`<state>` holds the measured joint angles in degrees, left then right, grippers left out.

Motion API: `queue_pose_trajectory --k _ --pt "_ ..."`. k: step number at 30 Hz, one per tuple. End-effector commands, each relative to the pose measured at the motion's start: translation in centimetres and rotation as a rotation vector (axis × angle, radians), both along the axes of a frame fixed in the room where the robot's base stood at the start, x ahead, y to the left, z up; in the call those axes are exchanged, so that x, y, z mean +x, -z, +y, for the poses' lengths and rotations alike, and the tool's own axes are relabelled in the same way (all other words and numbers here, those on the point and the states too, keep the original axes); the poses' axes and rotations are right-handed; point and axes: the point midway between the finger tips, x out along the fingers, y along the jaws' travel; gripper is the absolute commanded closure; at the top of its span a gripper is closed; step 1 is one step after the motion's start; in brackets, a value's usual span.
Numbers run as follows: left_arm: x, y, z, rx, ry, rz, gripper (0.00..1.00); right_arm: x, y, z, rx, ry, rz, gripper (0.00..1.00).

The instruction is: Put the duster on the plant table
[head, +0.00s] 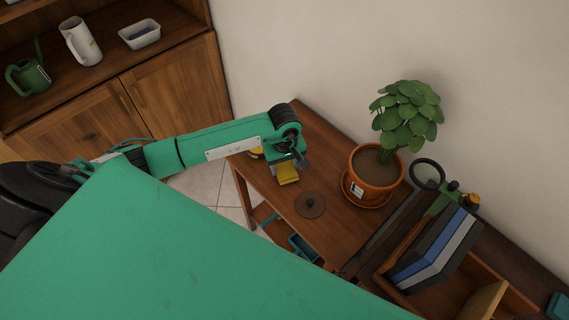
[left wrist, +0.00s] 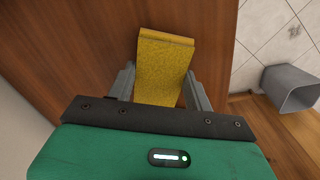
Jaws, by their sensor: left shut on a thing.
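The plant table (head: 345,232) is brown wood and stands against the wall. The duster is over its left part; I cannot tell whether it touches the top. The table top also fills much of the left wrist view (left wrist: 75,45). My right gripper is not in view.
A potted plant (head: 375,178) stands on the table's right part. A dark round disc (head: 309,204) lies near the duster. A desk with a magnifier (head: 427,174) and books (head: 437,250) adjoins at right. A grey bin (left wrist: 290,88) shows below. A cabinet (head: 175,90) stands left.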

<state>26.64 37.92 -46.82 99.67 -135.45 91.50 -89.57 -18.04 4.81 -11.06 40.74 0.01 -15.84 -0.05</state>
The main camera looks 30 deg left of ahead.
Motion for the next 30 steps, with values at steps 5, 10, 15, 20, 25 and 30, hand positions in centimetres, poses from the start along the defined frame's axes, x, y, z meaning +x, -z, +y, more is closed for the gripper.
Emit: queue_pose_trajectory --k 5,10,15,20,25,30 --pt "0.0 0.3 0.0 0.001 0.001 -0.001 0.74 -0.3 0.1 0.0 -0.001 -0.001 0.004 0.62" --pt "0.0 0.5 0.0 0.001 0.001 -0.001 0.74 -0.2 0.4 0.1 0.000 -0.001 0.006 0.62" --pt "0.0 0.6 0.0 0.001 0.001 -0.001 0.31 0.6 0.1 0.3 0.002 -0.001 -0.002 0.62" --pt "0.0 0.6 0.0 0.001 0.001 -0.001 0.27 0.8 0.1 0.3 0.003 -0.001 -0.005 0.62" --pt "0.0 0.4 0.0 0.000 0.001 0.000 0.27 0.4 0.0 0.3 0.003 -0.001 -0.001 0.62" --pt "0.2 -1.0 0.0 0.000 0.003 -0.007 0.27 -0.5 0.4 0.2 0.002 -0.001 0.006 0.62"
